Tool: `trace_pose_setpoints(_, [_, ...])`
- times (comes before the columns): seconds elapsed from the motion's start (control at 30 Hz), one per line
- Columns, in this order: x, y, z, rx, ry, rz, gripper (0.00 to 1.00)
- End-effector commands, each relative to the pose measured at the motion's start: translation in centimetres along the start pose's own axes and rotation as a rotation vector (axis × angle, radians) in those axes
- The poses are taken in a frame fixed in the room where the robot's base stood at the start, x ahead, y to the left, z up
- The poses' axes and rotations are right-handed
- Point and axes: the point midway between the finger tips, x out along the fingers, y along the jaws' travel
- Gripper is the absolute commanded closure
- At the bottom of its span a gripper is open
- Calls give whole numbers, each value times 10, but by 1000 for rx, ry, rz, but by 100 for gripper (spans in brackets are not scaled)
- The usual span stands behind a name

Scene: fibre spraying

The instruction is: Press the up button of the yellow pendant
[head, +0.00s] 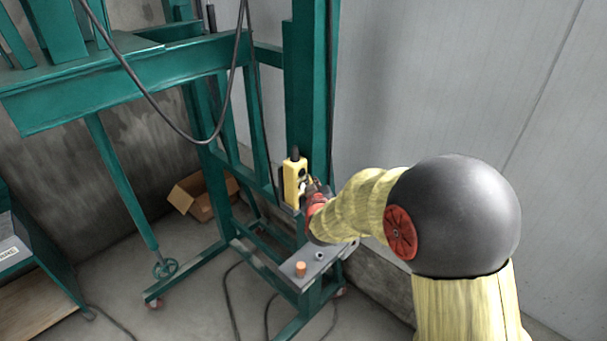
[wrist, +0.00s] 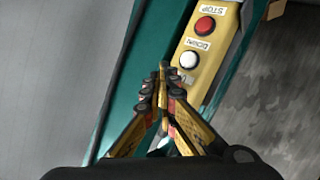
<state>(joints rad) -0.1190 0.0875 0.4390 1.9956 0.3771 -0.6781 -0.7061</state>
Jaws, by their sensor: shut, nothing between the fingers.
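The yellow pendant (head: 291,178) is mounted upright on a green post of the frame in the head view. In the wrist view the pendant (wrist: 219,58) runs diagonally, its labels upside down. Its red button (wrist: 204,25) lies beside the STOP label, and a white button (wrist: 189,60) beside the DOWN label. Another label, mostly covered, shows just below the white button; the up button is hidden behind my fingers. My gripper (wrist: 163,72) is shut and empty, fingertips together over the pendant's lower part. In the head view my gripper (head: 314,185) is close to the pendant's front; I cannot tell whether it touches.
The green steel frame (head: 120,88) stands around the pendant, with a hanging black cable (head: 158,108). A small shelf (head: 318,262) with an orange item (head: 300,269) sits below my arm. A cardboard box (head: 190,196) lies behind. A grey wall (head: 400,80) is to the right.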

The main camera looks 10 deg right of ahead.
Motion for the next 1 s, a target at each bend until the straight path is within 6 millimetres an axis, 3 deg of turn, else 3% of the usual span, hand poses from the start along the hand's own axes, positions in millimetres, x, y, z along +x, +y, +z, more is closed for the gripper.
trace_pose_setpoints(1.0, [8,-6,-6,-1,0,0,100])
